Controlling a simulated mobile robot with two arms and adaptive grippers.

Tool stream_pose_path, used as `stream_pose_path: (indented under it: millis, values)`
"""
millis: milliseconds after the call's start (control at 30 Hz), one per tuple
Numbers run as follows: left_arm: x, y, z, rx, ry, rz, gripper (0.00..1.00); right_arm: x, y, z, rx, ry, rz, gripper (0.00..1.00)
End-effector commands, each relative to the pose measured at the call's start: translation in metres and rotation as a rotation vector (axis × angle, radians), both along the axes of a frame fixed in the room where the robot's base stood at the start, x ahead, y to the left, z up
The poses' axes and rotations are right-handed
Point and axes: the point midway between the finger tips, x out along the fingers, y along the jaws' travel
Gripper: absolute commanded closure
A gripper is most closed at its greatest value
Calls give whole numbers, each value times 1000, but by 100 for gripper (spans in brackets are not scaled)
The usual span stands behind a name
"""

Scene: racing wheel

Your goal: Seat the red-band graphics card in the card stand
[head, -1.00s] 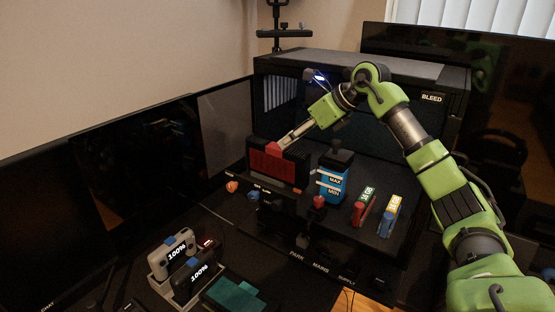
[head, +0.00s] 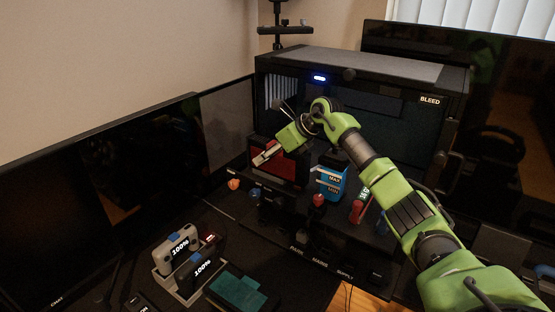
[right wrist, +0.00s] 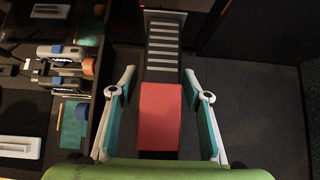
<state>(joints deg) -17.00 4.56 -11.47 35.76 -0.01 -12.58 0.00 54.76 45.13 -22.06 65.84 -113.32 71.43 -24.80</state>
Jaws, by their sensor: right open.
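The red-band graphics card (head: 288,168) stands upright at the left of the dark console below the "BLEED" case, its red face partly covered by my right gripper (head: 262,158). In the right wrist view, a red block (right wrist: 160,115), seemingly the card's red part, lies between the two spread fingers of my right gripper (right wrist: 159,82). The fingers are open, with visible gaps on both sides. A dark slotted piece with pale bars (right wrist: 163,45) extends beyond the red block. I cannot clearly tell the card stand apart from the card or how deep the card sits. My left gripper is out of view.
A blue MAX/MIN reservoir (head: 331,183), a red-knobbed lever (head: 318,201) and a red stick (head: 357,211) stand right of the card. Two "100%" devices (head: 178,245) sit in a pale holder at the front left. Monitors border the left side.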

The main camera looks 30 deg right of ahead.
Motion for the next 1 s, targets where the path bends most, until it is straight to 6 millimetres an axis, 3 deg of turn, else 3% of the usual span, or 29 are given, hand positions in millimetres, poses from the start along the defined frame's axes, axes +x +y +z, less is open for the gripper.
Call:
stream_pose_path:
  millis: [167,333,767,1000]
  values:
    - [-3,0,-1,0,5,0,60,0,0,0,0,0,0,58]
    - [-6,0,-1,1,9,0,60,0,0,0,0,0,0,100]
    - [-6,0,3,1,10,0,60,0,0,8,1,-5,0,100]
    - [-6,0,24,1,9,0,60,1,0,34,1,-6,0,100]
